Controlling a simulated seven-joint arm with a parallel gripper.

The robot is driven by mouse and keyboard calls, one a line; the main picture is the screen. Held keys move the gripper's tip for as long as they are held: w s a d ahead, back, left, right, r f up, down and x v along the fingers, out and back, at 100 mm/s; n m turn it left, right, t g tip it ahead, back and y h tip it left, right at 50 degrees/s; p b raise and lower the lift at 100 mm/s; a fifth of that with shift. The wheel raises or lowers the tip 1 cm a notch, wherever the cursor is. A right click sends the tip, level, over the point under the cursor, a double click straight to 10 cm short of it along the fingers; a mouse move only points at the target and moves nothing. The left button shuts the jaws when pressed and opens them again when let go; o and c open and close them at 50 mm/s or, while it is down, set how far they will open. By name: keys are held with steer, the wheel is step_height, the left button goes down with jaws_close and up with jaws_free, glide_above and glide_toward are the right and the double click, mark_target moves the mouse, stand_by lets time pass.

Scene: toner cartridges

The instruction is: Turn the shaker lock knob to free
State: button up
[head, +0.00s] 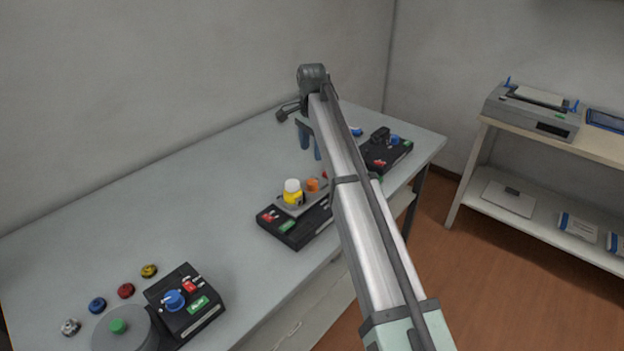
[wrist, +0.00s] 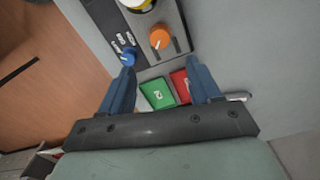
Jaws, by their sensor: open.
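The black shaker unit (head: 290,232) stands mid-table in the head view, partly hidden by my arm. A yellow bottle with a white cap (head: 293,191) stands on it, beside an orange knob (head: 312,185). In the wrist view, the orange knob (wrist: 160,38) has a pale pointer mark, and a smaller blue knob (wrist: 128,57) sits to its left beside white lettering too small to read. I cannot tell which is the lock knob. My gripper (wrist: 160,68) is open and empty, its blue fingers pointing toward the panel; in the head view it hangs above the table (head: 311,150).
A green button (wrist: 157,94) and a red button (wrist: 181,86) show between the fingers. Another black unit (head: 385,150) stands at the table's far right, and one with a blue knob (head: 174,300) at front left.

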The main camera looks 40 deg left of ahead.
mark_target(312, 182)
step_height(312, 182, down, 12)
stand_by(0.5)
steer(key=c, duration=1)
